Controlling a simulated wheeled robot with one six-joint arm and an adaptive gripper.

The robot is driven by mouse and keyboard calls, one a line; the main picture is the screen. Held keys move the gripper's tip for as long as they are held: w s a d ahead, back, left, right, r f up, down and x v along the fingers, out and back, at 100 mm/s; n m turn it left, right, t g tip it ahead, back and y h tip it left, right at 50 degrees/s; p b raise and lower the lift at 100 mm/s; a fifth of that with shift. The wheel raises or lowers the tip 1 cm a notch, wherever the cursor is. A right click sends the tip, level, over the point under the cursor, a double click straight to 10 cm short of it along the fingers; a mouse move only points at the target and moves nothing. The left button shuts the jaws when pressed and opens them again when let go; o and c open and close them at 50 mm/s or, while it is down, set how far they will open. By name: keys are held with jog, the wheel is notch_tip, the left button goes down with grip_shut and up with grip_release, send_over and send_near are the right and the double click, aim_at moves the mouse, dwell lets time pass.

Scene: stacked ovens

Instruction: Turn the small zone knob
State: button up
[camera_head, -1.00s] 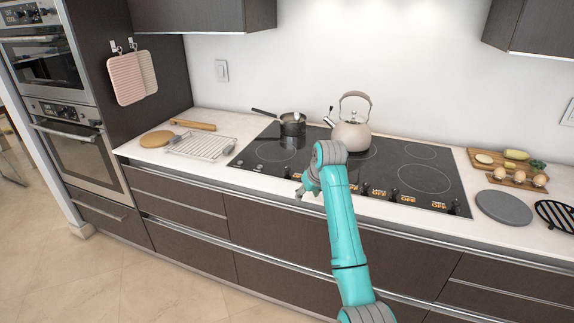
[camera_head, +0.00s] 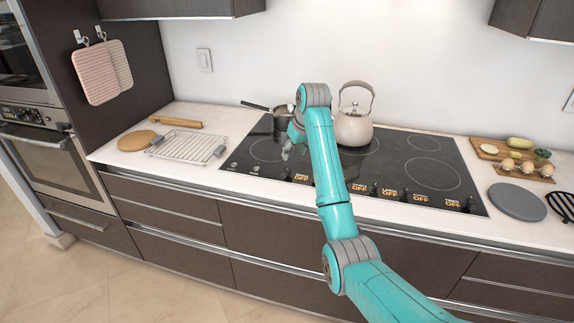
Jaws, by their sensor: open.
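The black cooktop (camera_head: 400,150) is set in the white counter, with a row of small knobs along its front edge. Several knobs have orange "OFF" labels beside them. One knob (camera_head: 407,191) stands right of the middle and another (camera_head: 469,204) near the right front corner. I cannot read which one is the small zone knob. My gripper (camera_head: 287,153) is over the left part of the cooktop, above the front row. It is small in view, open and empty. My arm hides part of the cooktop and perhaps a knob.
A kettle (camera_head: 353,128) and a small dark pot (camera_head: 281,122) stand at the back of the cooktop. A wire rack (camera_head: 180,143) lies to the left. A board with eggs (camera_head: 547,178) and a grey round plate (camera_head: 517,202) lie to the right. The right burners are clear.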

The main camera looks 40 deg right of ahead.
aim_at(288, 168)
jog(key=x, duration=0.8)
jog(key=shift+w+f, duration=0.1)
jog(key=shift+f, duration=0.25)
grip_shut()
